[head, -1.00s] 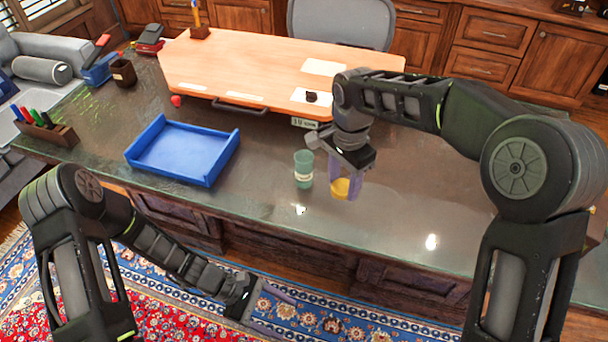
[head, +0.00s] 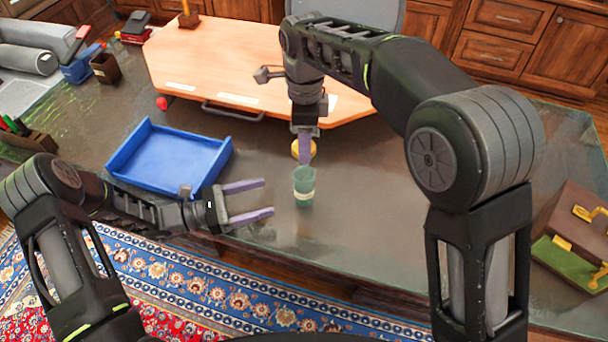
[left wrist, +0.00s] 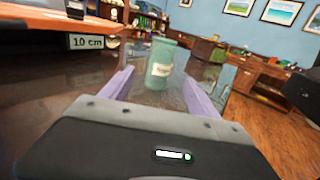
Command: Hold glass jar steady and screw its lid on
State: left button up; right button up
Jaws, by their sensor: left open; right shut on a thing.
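The green glass jar (head: 304,187) with a pale label stands upright on the dark glossy desk. In the left wrist view the jar (left wrist: 158,65) appears ahead, between the purple fingers. My left gripper (head: 258,200) is open and empty, its fingers pointing right at the jar with a gap before it. My right gripper (head: 303,140) points down and is shut on the yellow lid (head: 303,151). In the head view the lid appears just behind and above the jar, apart from it. The lid is not visible in the left wrist view.
A blue tray (head: 170,156) lies left of the jar, close to my left arm. A raised wooden board (head: 215,62) spans the back of the desk. A box with green lining (head: 562,262) sits at the right. The desk right of the jar is clear.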

aim_at(304, 186)
pick_arm(q)
jog(key=shift+w, duration=0.15)
jog(key=x, duration=1.2)
jog(key=shift+c, duration=0.5)
grip_shut()
dwell(0.4)
